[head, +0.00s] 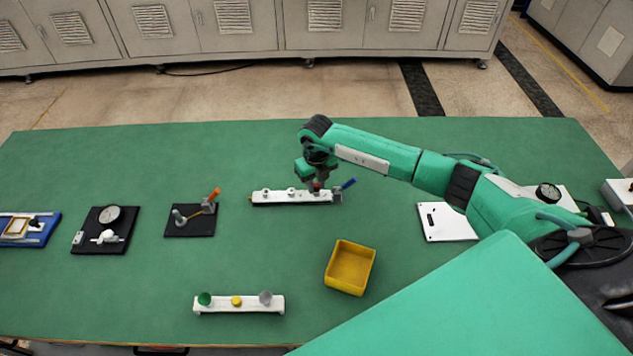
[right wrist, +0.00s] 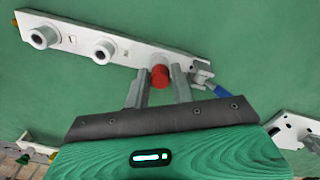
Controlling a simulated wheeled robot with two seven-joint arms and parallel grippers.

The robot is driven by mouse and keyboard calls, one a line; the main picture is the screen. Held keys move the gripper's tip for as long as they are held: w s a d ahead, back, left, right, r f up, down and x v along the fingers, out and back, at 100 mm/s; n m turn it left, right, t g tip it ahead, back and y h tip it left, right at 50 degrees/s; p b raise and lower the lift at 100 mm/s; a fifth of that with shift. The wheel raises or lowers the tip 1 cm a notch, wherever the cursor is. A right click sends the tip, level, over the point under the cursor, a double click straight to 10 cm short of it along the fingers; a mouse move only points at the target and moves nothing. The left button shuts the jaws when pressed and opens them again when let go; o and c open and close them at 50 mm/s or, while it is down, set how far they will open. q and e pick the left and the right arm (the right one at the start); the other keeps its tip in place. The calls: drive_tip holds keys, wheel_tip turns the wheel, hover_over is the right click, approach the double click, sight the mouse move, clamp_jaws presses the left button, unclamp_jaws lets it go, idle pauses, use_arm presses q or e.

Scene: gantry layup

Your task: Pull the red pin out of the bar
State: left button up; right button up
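A white bar (head: 290,197) lies near the middle of the green table. It also shows in the right wrist view (right wrist: 75,37), with two round white posts on its face. The red pin (right wrist: 160,77) is at the bar's edge near its clamp end, and a bit of red shows in the head view (head: 317,186). My right gripper (head: 317,185) is over this end of the bar. My left gripper is not in view.
A blue-handled clamp (head: 347,184) is at the bar's right end. A yellow bin (head: 350,268) and a white bar with round knobs (head: 240,309) stand nearer. Black fixtures (head: 190,224) (head: 103,243) lie left; a white plate (head: 440,232) lies right, under my arm.

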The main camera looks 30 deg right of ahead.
sight(316, 184)
clamp_jaws()
drive_tip(key=shift+r, duration=0.3)
drive_tip(key=shift+r+p, duration=0.35)
drive_tip(key=shift+r+p, duration=0.65)
drive_tip(key=shift+r, duration=0.45)
drive_tip(key=shift+r+p, duration=0.9)
drive_tip(key=shift+r, duration=0.85)
